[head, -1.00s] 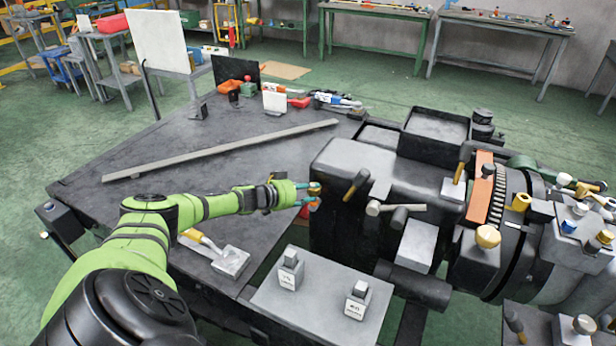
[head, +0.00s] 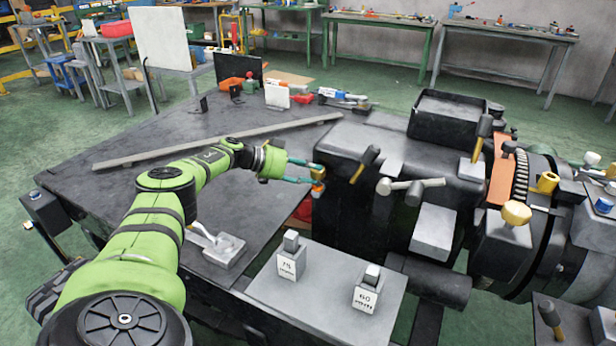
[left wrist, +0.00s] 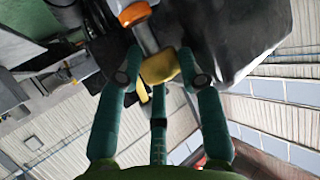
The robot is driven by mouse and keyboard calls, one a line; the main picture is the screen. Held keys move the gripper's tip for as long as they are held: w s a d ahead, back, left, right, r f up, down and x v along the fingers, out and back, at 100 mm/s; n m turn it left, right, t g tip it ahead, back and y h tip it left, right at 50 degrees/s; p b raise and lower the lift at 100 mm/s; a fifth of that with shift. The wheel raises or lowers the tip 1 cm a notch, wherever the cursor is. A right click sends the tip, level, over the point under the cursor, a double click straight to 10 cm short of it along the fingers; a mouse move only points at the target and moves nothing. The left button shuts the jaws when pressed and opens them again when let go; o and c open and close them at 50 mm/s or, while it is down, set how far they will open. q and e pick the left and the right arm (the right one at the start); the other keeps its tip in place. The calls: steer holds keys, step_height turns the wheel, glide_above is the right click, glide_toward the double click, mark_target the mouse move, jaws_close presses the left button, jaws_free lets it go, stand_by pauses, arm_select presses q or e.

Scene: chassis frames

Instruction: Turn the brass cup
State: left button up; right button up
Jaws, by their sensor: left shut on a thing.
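The brass cup (head: 319,172) is a small yellow-gold piece at the left end of the dark machine. My left gripper (head: 316,180) reaches it from the left, its teal fingers closed on it. In the left wrist view the brass cup (left wrist: 160,67) lies between the fingertips of my left gripper (left wrist: 160,78), on a grey stem with an orange ring (left wrist: 134,14) beyond. In the head view an orange part (head: 318,188) shows just below the cup. The fingers hide some of the cup. My right gripper is not in view.
The dark machine (head: 350,140) fills the right, with hammer-like levers (head: 365,160), a gold knob (head: 516,213) and a yellow cup-like part (head: 547,182). A grey plate (head: 330,290) with two labelled blocks stands in front. A long bar (head: 215,145) lies on the dark table (head: 110,195).

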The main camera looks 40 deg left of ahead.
arm_select(q)
steer(key=shift+d, duration=0.2)
steer(key=o, duration=1.2)
steer(key=shift+w+r, duration=0.1)
steer(key=shift+a, duration=0.1)
steer(key=v, duration=0.8)
